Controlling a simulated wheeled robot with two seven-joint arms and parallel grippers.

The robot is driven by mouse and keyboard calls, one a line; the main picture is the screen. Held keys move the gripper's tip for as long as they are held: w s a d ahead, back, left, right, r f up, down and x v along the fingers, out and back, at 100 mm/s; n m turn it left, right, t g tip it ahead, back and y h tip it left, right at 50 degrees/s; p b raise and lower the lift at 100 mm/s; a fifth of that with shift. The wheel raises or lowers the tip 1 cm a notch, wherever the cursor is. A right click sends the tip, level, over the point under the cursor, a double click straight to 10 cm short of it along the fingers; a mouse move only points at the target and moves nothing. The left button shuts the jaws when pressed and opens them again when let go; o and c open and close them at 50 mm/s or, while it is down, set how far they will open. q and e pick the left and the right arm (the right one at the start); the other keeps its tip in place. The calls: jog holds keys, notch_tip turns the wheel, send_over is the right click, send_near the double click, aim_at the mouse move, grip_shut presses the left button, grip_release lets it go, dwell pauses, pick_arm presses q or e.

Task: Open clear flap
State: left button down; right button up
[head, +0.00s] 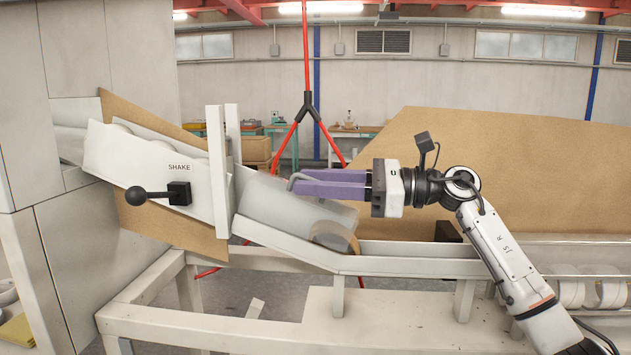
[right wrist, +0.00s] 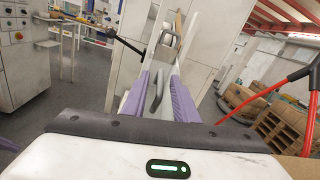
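The clear flap (head: 290,208) is a translucent panel lying low over the sloped chute, with a grey bar handle (head: 299,177) near its upper edge. My right gripper (head: 295,181) reaches in from the right with its purple fingers at the handle. The right wrist view shows the fingers apart, with the handle (right wrist: 157,92) between them; a firm grip on it does not show. A brown tape roll (head: 335,236) stands in the chute at the flap's lower right edge. My left gripper is outside the head view; a purple sliver at the right wrist view's left edge may be its finger.
A SHAKE lever with a black knob (head: 136,195) sticks out on the left. A white upright post (head: 233,155) stands just left of the flap. A red hanging frame (head: 308,75) is behind. White rolls (head: 572,292) lie on the right.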

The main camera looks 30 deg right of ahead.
grip_shut()
jog(key=shift+r, duration=0.1)
dwell(1.2)
